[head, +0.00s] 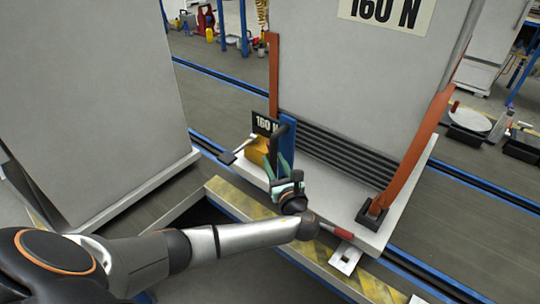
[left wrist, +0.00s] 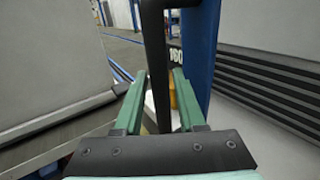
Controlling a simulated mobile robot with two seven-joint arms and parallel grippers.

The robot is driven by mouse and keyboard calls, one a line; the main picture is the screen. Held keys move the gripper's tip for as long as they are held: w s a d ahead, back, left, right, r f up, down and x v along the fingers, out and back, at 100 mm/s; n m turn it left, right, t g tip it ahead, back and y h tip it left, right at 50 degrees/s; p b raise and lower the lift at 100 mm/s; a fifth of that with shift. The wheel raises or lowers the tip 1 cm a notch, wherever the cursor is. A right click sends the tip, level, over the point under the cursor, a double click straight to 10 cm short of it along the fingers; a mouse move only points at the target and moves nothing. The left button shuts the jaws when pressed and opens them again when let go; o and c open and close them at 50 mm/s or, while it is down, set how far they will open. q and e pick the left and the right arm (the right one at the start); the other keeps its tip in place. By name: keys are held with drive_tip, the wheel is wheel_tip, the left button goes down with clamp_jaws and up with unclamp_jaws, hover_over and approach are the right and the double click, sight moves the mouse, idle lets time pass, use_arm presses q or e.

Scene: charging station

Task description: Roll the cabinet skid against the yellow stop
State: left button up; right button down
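A tall grey cabinet (head: 345,70) with a "160 N" label stands on a pale skid (head: 310,205) between orange uprights. A blue post (head: 287,140) with a black handle bar (head: 279,135) rises at the skid's near left. My left gripper (head: 274,163) is at this handle. In the left wrist view the black bar (left wrist: 158,50) passes between the green fingers (left wrist: 160,90), which stand apart; small gaps show beside it. A yellow-orange block (head: 258,148) sits behind the handle, partly hidden; I cannot tell whether it is the stop. My right gripper is out of view.
Another large grey cabinet (head: 90,100) stands at the left. A yellow-and-black striped edge (head: 240,205) borders a dark opening in front of the skid. Blue-edged floor tracks (head: 480,195) run past behind. A red-tipped lever (head: 340,232) lies at the skid's front.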

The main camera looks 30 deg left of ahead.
use_arm(q)
drive_tip(key=shift+x, duration=1.9)
clamp_jaws()
